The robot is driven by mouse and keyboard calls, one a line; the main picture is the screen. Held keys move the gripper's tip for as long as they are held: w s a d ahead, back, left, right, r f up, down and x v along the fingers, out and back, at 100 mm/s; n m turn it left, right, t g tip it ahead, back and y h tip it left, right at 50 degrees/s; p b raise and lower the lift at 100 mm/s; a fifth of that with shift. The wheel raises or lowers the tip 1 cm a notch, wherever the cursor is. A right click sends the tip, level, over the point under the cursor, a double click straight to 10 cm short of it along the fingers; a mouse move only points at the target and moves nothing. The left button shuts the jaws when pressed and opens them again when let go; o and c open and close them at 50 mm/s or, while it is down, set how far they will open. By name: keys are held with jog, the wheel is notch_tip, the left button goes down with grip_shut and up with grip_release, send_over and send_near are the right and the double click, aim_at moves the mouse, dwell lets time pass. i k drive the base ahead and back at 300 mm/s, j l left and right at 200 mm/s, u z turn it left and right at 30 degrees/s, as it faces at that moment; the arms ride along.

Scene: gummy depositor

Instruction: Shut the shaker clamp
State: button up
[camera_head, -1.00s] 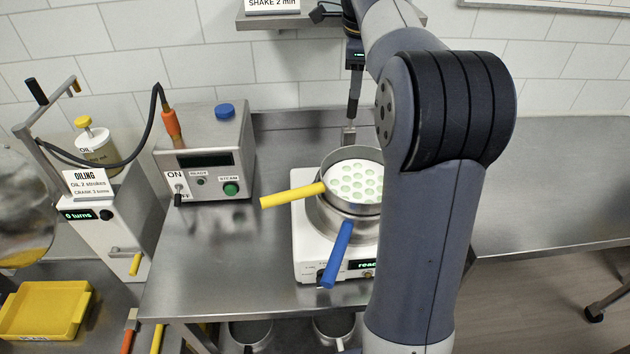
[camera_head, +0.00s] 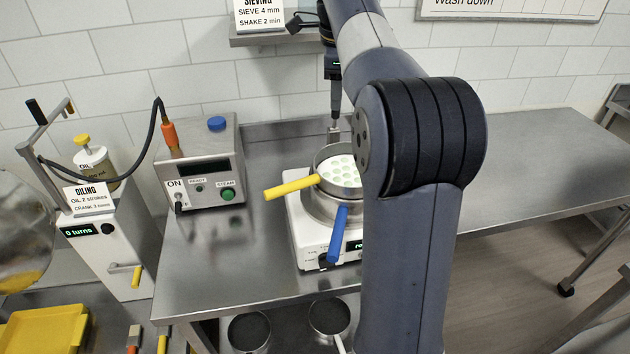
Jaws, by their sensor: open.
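The white shaker (camera_head: 307,250) stands on the steel table with a small lit display on its front, partly hidden by my arm. On it are stacked round steel sieves (camera_head: 320,206). The upper one has a yellow handle (camera_head: 290,187) pointing left and holds a pale tray with green round spots (camera_head: 342,171). A lower one has a blue handle (camera_head: 338,234) pointing to the front. I cannot make out the clamp; my arm covers the shaker's right side. My gripper (camera_head: 334,134) points down just behind the upper sieve, small in view; its jaws are open with nothing seen between them.
A steel steam box (camera_head: 206,170) with a hose stands left of the shaker. The oiling machine (camera_head: 112,245) and a yellow tray (camera_head: 42,330) are farther left. A shelf (camera_head: 275,38) hangs above. The table (camera_head: 545,165) at right is bare.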

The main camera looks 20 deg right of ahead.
aim_at(336, 116)
jog(key=k+j+z, duration=0.25)
jog(key=k+j, duration=0.45)
jog(key=i+l+u, duration=0.1)
jog(key=i+l, duration=0.25)
jog(key=i+l+u, duration=0.15)
jog(key=i+l, duration=0.15)
jog(key=i+l+u, duration=0.1)
jog(key=i+l, duration=0.2)
jog(key=l, duration=0.25)
